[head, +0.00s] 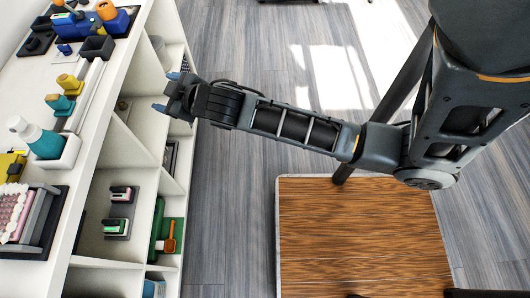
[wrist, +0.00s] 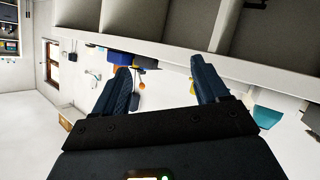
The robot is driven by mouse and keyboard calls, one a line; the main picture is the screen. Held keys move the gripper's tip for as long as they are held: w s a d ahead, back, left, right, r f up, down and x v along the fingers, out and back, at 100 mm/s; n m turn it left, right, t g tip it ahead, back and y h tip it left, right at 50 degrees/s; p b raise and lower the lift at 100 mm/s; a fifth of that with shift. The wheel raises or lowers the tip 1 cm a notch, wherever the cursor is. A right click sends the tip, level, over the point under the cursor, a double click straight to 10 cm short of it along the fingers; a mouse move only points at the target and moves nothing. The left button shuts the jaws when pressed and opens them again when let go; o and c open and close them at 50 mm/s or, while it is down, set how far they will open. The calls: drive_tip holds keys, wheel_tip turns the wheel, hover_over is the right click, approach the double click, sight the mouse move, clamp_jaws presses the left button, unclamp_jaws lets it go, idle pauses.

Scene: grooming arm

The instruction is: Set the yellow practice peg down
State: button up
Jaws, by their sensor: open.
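A yellow peg-like piece (head: 68,82) stands on the white shelf top in the head view, beside a teal one (head: 59,103); I take it for the practice peg. My gripper (head: 167,92) is open at the front of the shelf unit, to the right of the peg and apart from it. In the wrist view the two blue fingers (wrist: 160,74) are spread with nothing held between them.
The white shelf unit (head: 128,62) has open compartments holding small tools. Blue blocks with an orange top (head: 107,10), a teal bottle (head: 42,140) and a pink keyed item (head: 14,210) crowd its top.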

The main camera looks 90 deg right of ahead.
drive_tip(key=s+a+r+n+t+y, duration=0.1)
drive_tip(key=s+a+n+t+y, duration=0.3)
drive_tip(key=s+a, duration=0.85)
drive_tip(key=s+a+r+m+y, duration=0.2)
drive_tip(key=s+a+r+y, duration=0.1)
drive_tip(key=s+a+r, duration=0.6)
drive_tip(key=shift+s+a+r, duration=0.4)
drive_tip(key=shift+s+a, duration=0.3)
drive_tip(key=shift+a, duration=0.05)
